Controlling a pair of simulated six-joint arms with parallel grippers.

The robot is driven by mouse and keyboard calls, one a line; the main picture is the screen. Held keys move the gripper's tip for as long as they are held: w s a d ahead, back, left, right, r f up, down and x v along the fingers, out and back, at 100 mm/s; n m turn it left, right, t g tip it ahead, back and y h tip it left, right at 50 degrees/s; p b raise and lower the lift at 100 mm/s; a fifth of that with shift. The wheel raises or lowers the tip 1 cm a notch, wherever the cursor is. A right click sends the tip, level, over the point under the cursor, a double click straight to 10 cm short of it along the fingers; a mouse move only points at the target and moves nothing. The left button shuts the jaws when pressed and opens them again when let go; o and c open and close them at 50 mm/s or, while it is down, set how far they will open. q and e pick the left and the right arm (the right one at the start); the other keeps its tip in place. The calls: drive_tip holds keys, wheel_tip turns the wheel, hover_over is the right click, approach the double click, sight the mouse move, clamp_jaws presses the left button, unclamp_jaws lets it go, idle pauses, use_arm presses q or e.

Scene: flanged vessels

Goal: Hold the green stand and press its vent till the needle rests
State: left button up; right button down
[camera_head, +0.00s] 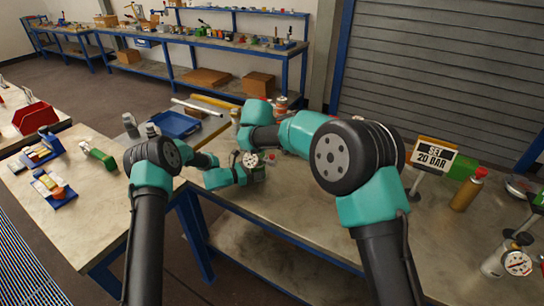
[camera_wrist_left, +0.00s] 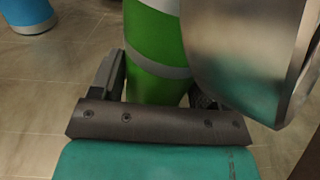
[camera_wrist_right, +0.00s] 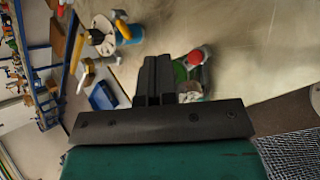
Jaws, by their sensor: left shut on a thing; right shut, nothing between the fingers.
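The green stand (camera_wrist_left: 155,55), with a grey band, stands between the fingers of my left gripper (camera_wrist_left: 158,80) in the left wrist view. The fingers are shut on it. A shiny metal body (camera_wrist_left: 245,50) is close on the right. In the head view its round gauge (camera_head: 250,160) faces the camera beside my left gripper; the needle is too small to read. A red knob (camera_wrist_right: 194,57) shows just past my right gripper (camera_wrist_right: 157,65), which is shut and empty. I cannot tell whether it touches the knob. My right arm partly covers this area in the head view.
A sign reading "SET 20 BAR" (camera_head: 435,156) and a red-capped bottle (camera_head: 466,190) stand on the bench at right. Another gauge (camera_head: 517,262) is at lower right. A blue tray (camera_head: 175,124) lies behind.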

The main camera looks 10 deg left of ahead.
sight(273, 156)
drive_tip(key=shift+w+a+r+t, duration=0.15)
drive_tip(key=shift+w+r, duration=0.05)
drive_tip(key=shift+r, duration=0.2)
drive_tip(key=shift+w+a+r+t, duration=0.1)
drive_tip(key=shift+w+r+t, duration=0.05)
drive_tip(key=shift+r, duration=0.2)
drive_tip(key=shift+f, duration=0.15)
drive_tip(key=shift+f, duration=4.25)
drive_tip(key=shift+f, duration=0.2)
drive_tip(key=shift+f, duration=0.25)
drive_tip(key=shift+f, duration=0.55)
idle(0.3)
drive_tip(key=shift+r, duration=0.15)
idle(0.7)
drive_tip(key=shift+r, duration=0.85)
